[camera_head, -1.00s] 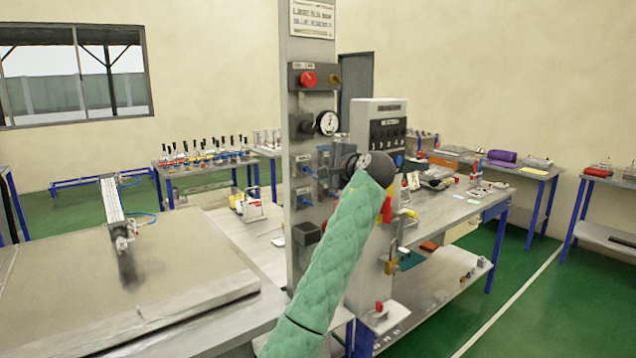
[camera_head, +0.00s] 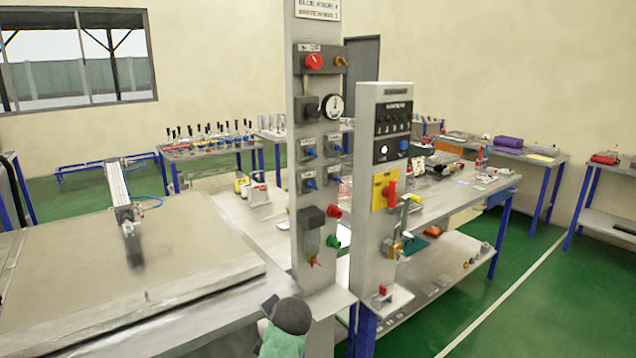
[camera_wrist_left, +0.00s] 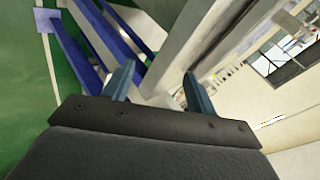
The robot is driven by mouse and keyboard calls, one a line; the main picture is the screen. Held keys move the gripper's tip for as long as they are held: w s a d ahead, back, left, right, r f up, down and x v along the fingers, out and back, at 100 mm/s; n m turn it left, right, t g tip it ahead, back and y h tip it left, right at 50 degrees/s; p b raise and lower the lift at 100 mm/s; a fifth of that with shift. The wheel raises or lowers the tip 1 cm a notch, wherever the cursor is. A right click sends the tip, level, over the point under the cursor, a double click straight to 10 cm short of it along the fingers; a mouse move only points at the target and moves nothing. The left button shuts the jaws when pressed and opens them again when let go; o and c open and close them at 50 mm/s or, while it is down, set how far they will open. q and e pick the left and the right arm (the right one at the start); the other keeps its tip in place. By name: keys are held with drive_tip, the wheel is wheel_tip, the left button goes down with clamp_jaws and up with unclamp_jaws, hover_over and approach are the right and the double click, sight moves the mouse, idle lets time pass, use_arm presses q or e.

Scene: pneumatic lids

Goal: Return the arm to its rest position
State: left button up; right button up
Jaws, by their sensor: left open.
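An arm of mine in a green quilted sleeve (camera_head: 283,343) shows at the bottom of the head view, its dark rounded end (camera_head: 291,316) low in front of the panel post. Whether fingers show there is unclear. In the left wrist view my left gripper (camera_wrist_left: 157,76) has its two blue-grey fingers apart, with nothing between them. My right gripper is not identifiable in any view.
A grey post (camera_head: 307,190) with a red knob (camera_head: 314,62) and gauge stands beside a control panel post (camera_head: 371,270) with a red handle (camera_head: 391,194). Green floor (camera_head: 560,310) is clear at right.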

use_arm(q)
drive_tip(key=s+a+f+n+g+h, duration=0.1)
drive_tip(key=s+a+f+n, duration=0.15)
drive_tip(key=s+f, duration=0.6)
drive_tip(key=s+a+f+n+g+h, duration=0.15)
drive_tip(key=s+a+f, duration=0.3)
drive_tip(key=s, duration=0.75)
drive_tip(key=s+a+f+n+g+h, duration=0.1)
drive_tip(key=s+f, duration=0.1)
drive_tip(key=s, duration=0.9)
drive_tip(key=s+a+f+n+g+h, duration=0.1)
drive_tip(key=s+a+n+g, duration=0.1)
drive_tip(key=s, duration=1)
drive_tip(key=s+f+x, duration=0.1)
drive_tip(key=s+x, duration=0.1)
drive_tip(key=x, duration=1.1)
drive_tip(key=s+d+x, duration=0.1)
drive_tip(key=s+x, duration=0.2)
drive_tip(key=x, duration=0.9)
drive_tip(key=s+f, duration=0.4)
drive_tip(key=f, duration=0.8)
drive_tip(key=s+f+g, duration=0.1)
drive_tip(key=s+f, duration=0.3)
drive_tip(key=f, duration=0.8)
drive_tip(key=shift+m, duration=0.3)
use_arm(e)
drive_tip(key=shift+a+r, duration=0.3)
drive_tip(key=shift+a, duration=0.1)
